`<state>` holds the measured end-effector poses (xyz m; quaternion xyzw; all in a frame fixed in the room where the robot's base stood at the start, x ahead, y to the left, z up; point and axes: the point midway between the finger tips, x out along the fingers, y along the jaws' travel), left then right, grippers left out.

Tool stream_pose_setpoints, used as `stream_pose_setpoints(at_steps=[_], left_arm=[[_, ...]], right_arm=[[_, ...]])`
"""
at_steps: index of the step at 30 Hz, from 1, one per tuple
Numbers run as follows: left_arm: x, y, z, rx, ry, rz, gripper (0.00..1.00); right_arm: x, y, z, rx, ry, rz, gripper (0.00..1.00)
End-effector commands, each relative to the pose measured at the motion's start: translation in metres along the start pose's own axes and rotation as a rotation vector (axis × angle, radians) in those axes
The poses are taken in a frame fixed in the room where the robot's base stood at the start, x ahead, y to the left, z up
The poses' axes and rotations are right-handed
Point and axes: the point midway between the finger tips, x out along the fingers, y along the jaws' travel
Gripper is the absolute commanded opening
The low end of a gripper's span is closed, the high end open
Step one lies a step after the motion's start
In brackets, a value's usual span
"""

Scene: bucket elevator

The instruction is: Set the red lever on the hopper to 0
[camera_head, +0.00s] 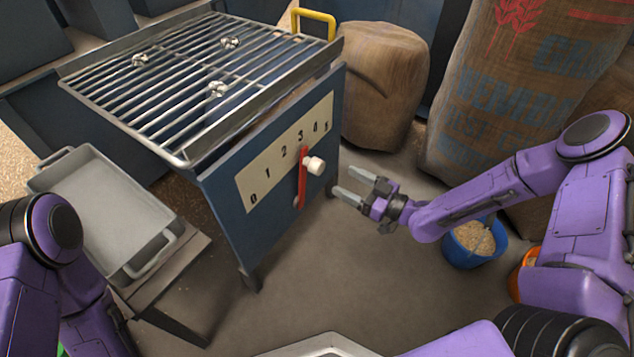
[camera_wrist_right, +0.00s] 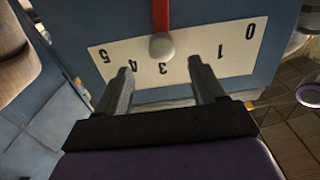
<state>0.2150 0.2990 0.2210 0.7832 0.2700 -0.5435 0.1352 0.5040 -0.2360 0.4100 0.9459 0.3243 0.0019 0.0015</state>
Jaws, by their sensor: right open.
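The red lever (camera_head: 302,180) is on the blue front panel of the hopper (camera_head: 240,200). It stands nearly upright, with its white knob near the 3 on the pale scale plate (camera_head: 262,180) marked 0 to 5. In the right wrist view the lever (camera_wrist_right: 161,14) and its knob (camera_wrist_right: 161,46) line up with the 3. My right gripper (camera_head: 349,184) is open and empty, just right of the knob and apart from it. Its two fingers (camera_wrist_right: 160,72) point toward the panel, either side of the knob's line. My left gripper is out of view.
A metal grate (camera_head: 200,75) tops the hopper. A grey tray (camera_head: 100,205) stands on a low bench at left. Sacks (camera_head: 382,85) stand behind, and a blue bucket of grain (camera_head: 474,243) sits under my right arm. The floor before the panel is clear.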

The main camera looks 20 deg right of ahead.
Motion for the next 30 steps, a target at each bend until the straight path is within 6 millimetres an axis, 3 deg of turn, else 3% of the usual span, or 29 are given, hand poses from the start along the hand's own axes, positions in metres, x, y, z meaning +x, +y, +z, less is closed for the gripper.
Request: stream_pose_setpoints(at_steps=[13, 18, 24, 25, 26, 30], left_arm=[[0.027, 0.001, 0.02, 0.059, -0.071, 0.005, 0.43], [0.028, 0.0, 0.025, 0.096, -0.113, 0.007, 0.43], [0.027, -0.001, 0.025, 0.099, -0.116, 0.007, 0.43], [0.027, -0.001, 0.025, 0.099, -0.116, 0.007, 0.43], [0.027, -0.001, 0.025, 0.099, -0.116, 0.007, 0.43], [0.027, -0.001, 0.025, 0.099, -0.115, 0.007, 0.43]], right_arm=[[0.088, -0.002, 0.002, 0.001, -0.002, -0.004, 0.69], [0.1, -0.001, -0.001, 0.003, -0.002, -0.002, 0.69], [0.1, -0.001, -0.001, 0.004, -0.003, -0.001, 0.69], [0.1, -0.001, -0.001, 0.004, -0.003, -0.001, 0.66], [0.1, -0.001, -0.001, 0.004, -0.003, -0.001, 0.56], [0.1, -0.001, -0.001, 0.004, -0.003, -0.001, 0.1]])
